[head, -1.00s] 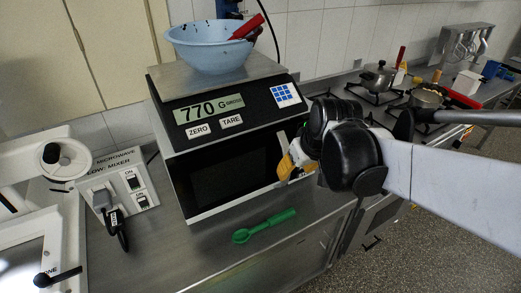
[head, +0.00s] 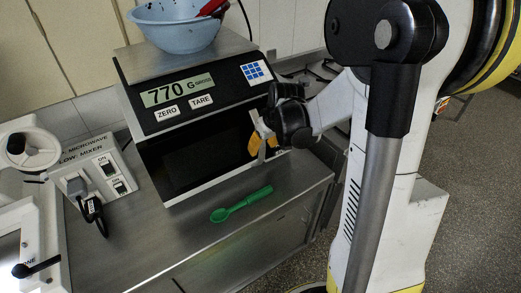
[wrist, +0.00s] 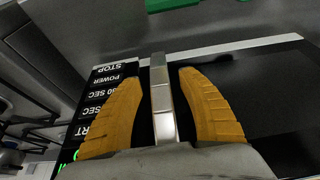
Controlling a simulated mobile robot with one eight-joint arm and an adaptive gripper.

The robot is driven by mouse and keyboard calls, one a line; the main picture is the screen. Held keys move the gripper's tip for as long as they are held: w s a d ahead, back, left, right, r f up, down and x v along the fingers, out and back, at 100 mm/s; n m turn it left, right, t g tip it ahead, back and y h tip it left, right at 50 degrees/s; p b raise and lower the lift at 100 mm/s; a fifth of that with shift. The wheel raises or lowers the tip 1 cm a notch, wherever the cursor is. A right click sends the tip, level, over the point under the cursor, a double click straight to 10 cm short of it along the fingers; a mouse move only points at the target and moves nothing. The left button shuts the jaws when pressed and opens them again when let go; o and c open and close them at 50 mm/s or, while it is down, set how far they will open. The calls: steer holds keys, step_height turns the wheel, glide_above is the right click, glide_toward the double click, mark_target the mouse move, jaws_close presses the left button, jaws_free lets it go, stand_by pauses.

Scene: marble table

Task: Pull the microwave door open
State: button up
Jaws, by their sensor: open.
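The microwave (head: 195,158) is a black box with a dark front door, standing on the steel counter under a scale; its door looks shut. Its handle (head: 257,122) is a pale metal bar at the right of the door, partly hidden by my gripper. My gripper (head: 263,143) is at the handle. In the wrist view the yellow fingers of my gripper (wrist: 159,80) are open, one on each side of the handle (wrist: 161,100). Gaps show between the bar and both fingers. A button panel (wrist: 98,97) lies left of the bar.
A blue bowl (head: 178,28) with red-handled tools sits on the scale platform (head: 150,58). A green spoon (head: 242,205) lies on the counter (head: 150,235) before the microwave. A switch box (head: 95,165) and a white machine stand left. Speckled floor is at right.

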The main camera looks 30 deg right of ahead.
steer(key=shift+w+f, duration=0.2)
steer(key=shift+f, duration=0.3)
jaws_close()
steer(key=shift+s, duration=0.15)
